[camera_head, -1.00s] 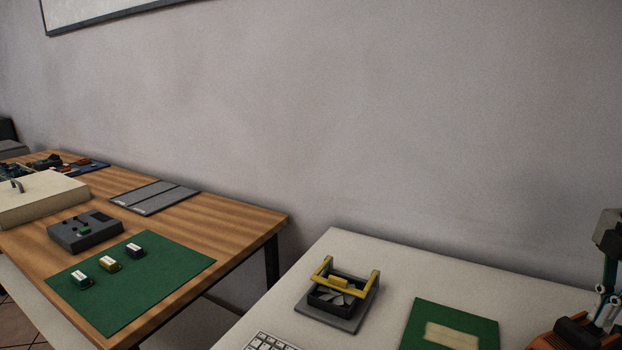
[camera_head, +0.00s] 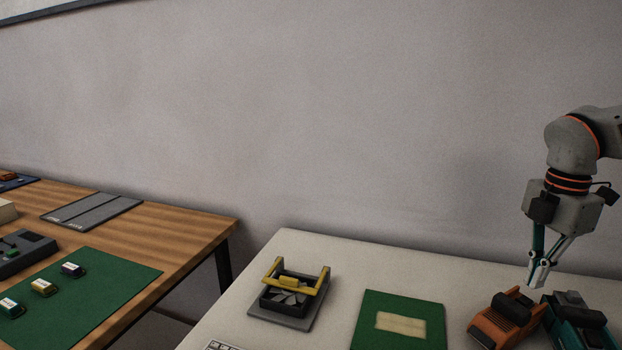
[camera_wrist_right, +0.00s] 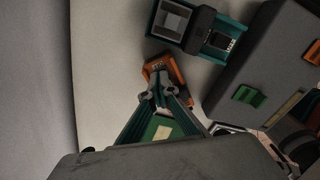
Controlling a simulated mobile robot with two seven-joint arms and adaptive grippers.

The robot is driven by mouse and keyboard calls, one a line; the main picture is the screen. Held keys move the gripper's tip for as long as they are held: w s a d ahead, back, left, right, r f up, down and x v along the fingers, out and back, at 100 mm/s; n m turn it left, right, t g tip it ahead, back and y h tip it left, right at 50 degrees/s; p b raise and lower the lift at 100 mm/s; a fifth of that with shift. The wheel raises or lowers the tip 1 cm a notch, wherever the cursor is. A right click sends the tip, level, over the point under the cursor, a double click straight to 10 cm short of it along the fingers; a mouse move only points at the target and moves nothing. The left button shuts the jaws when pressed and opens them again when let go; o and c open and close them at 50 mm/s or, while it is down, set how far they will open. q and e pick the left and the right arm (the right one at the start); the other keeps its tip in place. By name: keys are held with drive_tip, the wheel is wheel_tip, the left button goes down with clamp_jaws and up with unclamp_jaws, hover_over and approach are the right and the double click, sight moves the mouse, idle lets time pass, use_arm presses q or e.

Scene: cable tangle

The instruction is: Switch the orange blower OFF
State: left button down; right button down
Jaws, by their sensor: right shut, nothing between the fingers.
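The orange blower (camera_head: 494,328), orange with a black top part, stands on the white table at the lower right of the head view. It also shows in the right wrist view (camera_wrist_right: 178,66), just past the fingertips. My right gripper (camera_head: 538,284) points down at the blower's far right end, close to it. I cannot tell whether it touches. In the right wrist view its fingers (camera_wrist_right: 158,94) meet at the tips, shut and empty, and overlap the blower's near part. The state of the blower's switch is too small to tell. My left gripper is in neither view.
A teal device (camera_head: 574,328) stands close to the right of the blower. A green mat (camera_head: 428,318) with a beige patch lies left of it. A fan with a yellow bracket (camera_head: 296,282) stands further left. A wooden table (camera_head: 185,222) is beyond a gap.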

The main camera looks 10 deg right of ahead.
sight(528, 297)
drive_tip(key=shift+r, duration=2.1)
